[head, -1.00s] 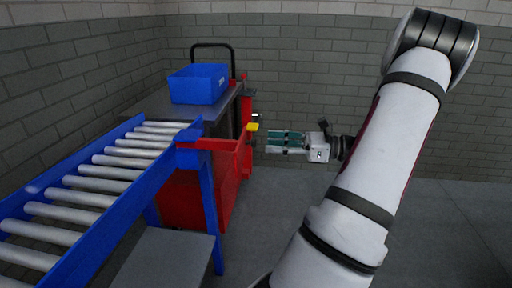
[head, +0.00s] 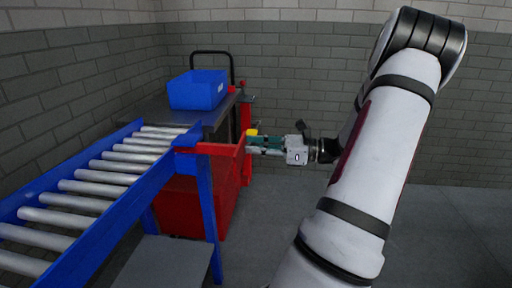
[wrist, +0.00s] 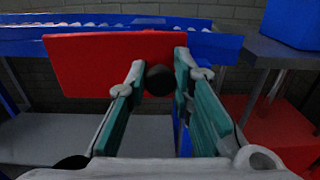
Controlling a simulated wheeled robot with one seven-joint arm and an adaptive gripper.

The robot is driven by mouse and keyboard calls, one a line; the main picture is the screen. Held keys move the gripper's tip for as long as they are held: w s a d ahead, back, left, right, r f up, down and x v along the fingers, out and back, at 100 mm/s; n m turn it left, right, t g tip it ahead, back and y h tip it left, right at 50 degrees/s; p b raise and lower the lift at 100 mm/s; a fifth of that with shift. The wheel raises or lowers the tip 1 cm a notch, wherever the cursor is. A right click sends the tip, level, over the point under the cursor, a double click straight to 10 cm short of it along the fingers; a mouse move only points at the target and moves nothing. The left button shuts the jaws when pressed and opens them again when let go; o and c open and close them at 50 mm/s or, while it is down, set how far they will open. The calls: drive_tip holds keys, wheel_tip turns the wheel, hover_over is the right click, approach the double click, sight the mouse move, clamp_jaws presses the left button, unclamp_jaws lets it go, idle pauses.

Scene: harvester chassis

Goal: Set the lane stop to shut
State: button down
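The lane stop is a red plate (head: 222,152) at the far end of the roller lane's right blue rail. It sticks out to the right of the rail, not across the rollers. In the wrist view the red plate (wrist: 95,62) faces me, with a round black knob (wrist: 158,80) in front of it. My gripper (head: 252,144) is at the plate's right end. In the wrist view my gripper (wrist: 158,70) has its two green-padded fingers apart, one on each side of the knob. I cannot tell whether either finger touches the knob or plate.
The roller lane (head: 105,172) runs along the left. A dark table (head: 222,108) with a blue bin (head: 198,90) stands beyond it, by a red cart. A small yellow part (head: 252,132) shows just above my fingers. The floor on the right is clear.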

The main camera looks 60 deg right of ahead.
sight(219, 144)
drive_tip(key=shift+w, duration=0.1)
drive_tip(key=p+x, duration=0.5)
drive_tip(key=x, duration=0.5)
drive_tip(key=shift+w+a, duration=0.1)
drive_tip(key=c, duration=1.4)
unclamp_jaws()
drive_tip(key=v, duration=1.2)
